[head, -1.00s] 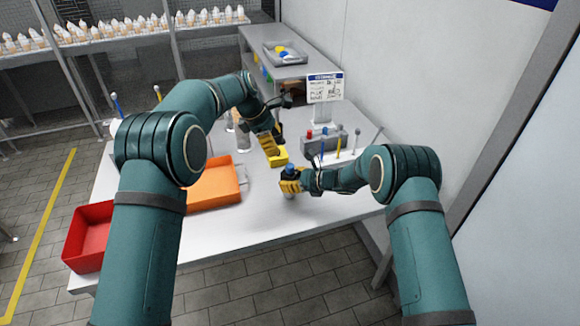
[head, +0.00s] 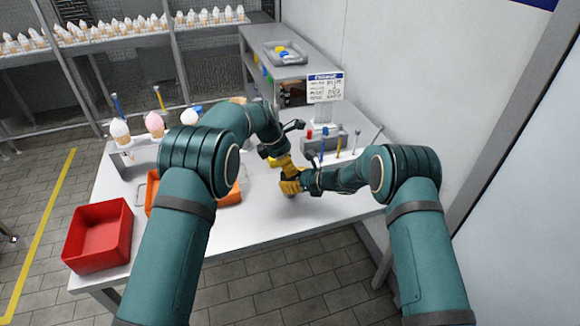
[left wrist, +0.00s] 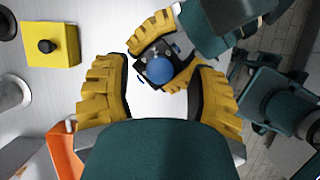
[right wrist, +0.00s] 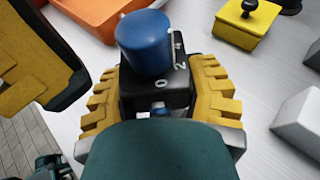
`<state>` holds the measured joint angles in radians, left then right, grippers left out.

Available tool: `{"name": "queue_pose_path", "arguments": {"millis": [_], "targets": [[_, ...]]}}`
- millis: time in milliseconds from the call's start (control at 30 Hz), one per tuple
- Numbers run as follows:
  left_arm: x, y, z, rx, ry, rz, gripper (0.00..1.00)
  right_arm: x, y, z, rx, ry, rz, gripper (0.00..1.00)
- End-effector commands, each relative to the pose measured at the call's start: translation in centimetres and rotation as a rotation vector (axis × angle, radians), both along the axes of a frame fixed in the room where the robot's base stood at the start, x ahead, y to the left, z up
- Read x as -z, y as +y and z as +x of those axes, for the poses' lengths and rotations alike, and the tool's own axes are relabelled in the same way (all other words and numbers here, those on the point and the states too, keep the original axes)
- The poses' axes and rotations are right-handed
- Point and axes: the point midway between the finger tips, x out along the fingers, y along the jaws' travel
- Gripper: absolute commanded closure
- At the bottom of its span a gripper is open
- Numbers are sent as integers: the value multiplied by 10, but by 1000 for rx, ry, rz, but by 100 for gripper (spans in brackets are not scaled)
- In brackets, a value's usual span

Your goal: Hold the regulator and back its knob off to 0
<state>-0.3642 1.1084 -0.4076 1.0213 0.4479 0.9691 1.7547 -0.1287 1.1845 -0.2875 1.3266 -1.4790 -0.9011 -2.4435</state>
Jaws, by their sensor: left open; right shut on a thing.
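The regulator (right wrist: 158,95) is a black block with a blue knob (right wrist: 145,42) on top and white marks, 0, 2 and 4, on its face. My right gripper (right wrist: 160,100) is shut on the block; in the head view it (head: 291,184) is near the table's front right. In the left wrist view the blue knob (left wrist: 159,71) lies just ahead of my left gripper (left wrist: 165,85). The left gripper is open, its two yellow fingers apart and clear of the knob. In the head view the left gripper (head: 280,163) hides the regulator's top.
A yellow block with a black button (left wrist: 50,45) sits on the table near the grippers. A red bin (head: 98,236) and a partly hidden orange tray (head: 152,190) are at left. A grey rack with a sign (head: 325,88) stands behind.

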Motion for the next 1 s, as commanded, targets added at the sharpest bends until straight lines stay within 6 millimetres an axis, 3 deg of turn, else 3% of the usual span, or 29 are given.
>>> {"name": "queue_pose_path", "arguments": {"millis": [200,500,533,600,700,1000], "targets": [[15,-6,2,0,0,-1,42,-1,0,0,0,-1,0,96],[16,-6,2,0,0,-1,42,-1,0,0,0,-1,0,96],[16,-7,2,0,0,-1,47,-1,0,0,0,-1,0,96],[16,-6,2,0,0,-1,72,-1,0,0,0,-1,0,96],[16,-6,2,0,0,-1,100,-1,0,0,0,-1,0,96],[16,-7,2,2,0,-1,100,-1,1,0,0,-1,2,96]]}}
